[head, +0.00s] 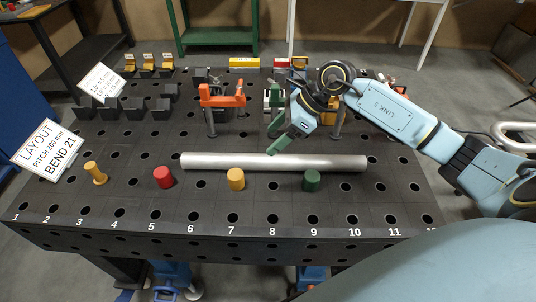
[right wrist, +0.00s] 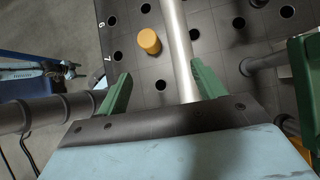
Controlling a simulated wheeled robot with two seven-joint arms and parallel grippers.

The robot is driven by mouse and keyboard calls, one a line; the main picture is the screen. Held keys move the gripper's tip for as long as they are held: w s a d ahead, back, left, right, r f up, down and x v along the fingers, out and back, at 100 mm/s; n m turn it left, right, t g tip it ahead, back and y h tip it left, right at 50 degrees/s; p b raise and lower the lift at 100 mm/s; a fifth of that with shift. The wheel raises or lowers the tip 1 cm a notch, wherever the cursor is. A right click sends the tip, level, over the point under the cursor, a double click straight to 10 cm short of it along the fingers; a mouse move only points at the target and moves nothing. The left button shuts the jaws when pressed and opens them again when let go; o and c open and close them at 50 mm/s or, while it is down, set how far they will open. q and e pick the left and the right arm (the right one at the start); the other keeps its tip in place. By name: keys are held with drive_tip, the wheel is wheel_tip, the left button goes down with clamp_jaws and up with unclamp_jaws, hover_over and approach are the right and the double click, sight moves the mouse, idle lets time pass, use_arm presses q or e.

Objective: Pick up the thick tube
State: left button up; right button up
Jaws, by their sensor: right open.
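The thick tube (head: 230,161) is a smooth silver-grey cylinder lying left to right across the front half of the black perforated table in the head view. My right gripper (head: 273,141) has green fingers, reaches in from the right and is just behind and above the tube's middle. It is open and holds nothing. In the right wrist view, the tube (right wrist: 178,42) runs down the picture close to the right-hand finger of the gripper (right wrist: 160,70). I cannot tell whether they touch. My left gripper is not in view.
On the black table (head: 120,195), a red peg (head: 163,177), a yellow peg (head: 236,179) and a green peg (head: 312,180) stand in front of the tube. An orange clamp (head: 222,98) stands behind it.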

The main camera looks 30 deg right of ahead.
sight(277, 156)
drive_tip(key=d+g+h, duration=0.1)
drive_tip(key=d+h, duration=0.2)
drive_tip(key=d, duration=0.3)
drive_tip(key=shift+n, duration=0.3)
drive_tip(key=x, duration=0.7)
drive_tip(key=shift+w+d+f, duration=0.1)
drive_tip(key=shift+p+x, duration=0.3)
drive_tip(key=shift+x, duration=2.85)
clamp_jaws()
